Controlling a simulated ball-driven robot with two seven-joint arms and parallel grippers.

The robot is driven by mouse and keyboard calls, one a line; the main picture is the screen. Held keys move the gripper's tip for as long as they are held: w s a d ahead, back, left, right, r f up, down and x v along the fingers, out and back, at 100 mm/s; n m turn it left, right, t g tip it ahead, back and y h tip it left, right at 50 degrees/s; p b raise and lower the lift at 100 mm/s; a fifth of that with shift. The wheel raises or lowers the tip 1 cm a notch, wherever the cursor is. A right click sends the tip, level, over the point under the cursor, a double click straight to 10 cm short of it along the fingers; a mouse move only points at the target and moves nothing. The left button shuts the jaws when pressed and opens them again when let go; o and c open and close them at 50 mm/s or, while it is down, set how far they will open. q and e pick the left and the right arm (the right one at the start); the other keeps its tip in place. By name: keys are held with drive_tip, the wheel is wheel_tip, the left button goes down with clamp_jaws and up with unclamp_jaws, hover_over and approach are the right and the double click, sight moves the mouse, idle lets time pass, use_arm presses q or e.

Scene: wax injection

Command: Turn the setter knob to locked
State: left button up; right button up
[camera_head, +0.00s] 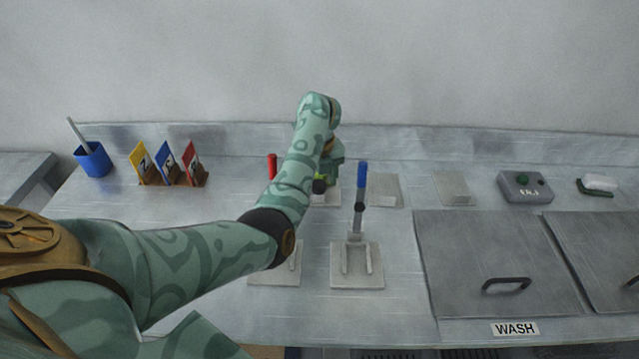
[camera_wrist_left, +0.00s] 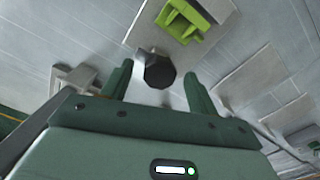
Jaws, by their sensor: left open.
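The setter knob (camera_wrist_left: 160,71) is a dark, faceted knob on a grey stem in the left wrist view. A bright green bracket (camera_wrist_left: 182,19) stands beside it on a pale plate (camera_wrist_left: 138,36). My left gripper (camera_wrist_left: 158,82) is open, with one green finger on each side of the knob in that view. I cannot tell whether the fingers touch it. In the head view my left gripper (camera_head: 333,174) points down at the back of the bench, and my forearm and hand hide most of the knob's station. Which setting the knob is at cannot be read.
Red (camera_head: 272,167) and blue (camera_head: 361,175) lever handles stand close to my arm. Yellow, blue and red cards (camera_head: 168,163) and a blue cup (camera_head: 93,160) are at left. A grey control box (camera_head: 526,187) and WASH lid (camera_head: 495,262) are at right.

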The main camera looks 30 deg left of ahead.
use_arm(q)
drive_tip(key=c, duration=1)
drive_tip(key=shift+m, duration=0.3)
drive_tip(key=shift+r+m+p, duration=0.1)
drive_tip(key=shift+m+p, duration=0.65)
drive_tip(key=shift+m, duration=0.15)
drive_tip(key=m+p, duration=0.3)
drive_tip(key=m, duration=0.3)
drive_tip(key=m+p, duration=0.2)
drive_tip(key=m, duration=0.3)
drive_tip(key=shift+m, duration=0.4)
drive_tip(key=shift+m+p, duration=0.85)
drive_tip(key=shift+m, duration=0.95)
